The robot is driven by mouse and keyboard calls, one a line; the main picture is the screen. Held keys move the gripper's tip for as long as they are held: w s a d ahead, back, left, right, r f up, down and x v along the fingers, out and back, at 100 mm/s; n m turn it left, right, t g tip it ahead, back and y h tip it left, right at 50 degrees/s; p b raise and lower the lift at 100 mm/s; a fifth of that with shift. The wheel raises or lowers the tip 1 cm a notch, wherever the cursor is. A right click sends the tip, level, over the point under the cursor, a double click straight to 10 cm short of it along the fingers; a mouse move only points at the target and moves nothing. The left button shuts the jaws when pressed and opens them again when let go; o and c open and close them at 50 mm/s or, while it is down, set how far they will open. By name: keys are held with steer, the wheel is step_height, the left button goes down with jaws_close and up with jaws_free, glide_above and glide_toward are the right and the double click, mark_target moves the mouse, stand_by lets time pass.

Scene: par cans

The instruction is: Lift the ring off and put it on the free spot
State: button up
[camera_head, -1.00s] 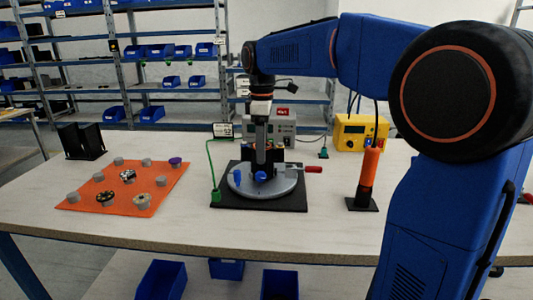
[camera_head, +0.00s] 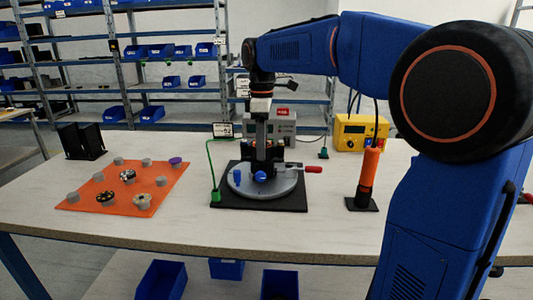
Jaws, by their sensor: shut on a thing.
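My gripper (camera_head: 262,162) points down over a round grey plate (camera_head: 288,187) on a black base, near the middle of the table. It is shut on the ring, which is too small and dark to make out between the fingers. Whether the ring touches the fixture below cannot be told. Two blue parts (camera_head: 237,177) show on the plate. At left, an orange mat (camera_head: 90,196) bears several grey pegs. Dark patterned pieces (camera_head: 106,198) and a purple one (camera_head: 176,160) sit on some pegs. Other pegs look bare, such as one at the front left (camera_head: 72,197).
A red-handled clamp (camera_head: 313,170) is at the plate's right. A green post (camera_head: 215,195) with a cable stands at its left. An orange tool (camera_head: 369,170) stands upright further right. Black holders (camera_head: 82,141) are behind the mat. A yellow box (camera_head: 360,132) and grey device are at the back.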

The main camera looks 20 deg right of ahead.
steer(key=shift+r, duration=2.65)
steer(key=shift+r, duration=0.15)
steer(key=shift+r, duration=1.4)
steer(key=shift+d, duration=0.15)
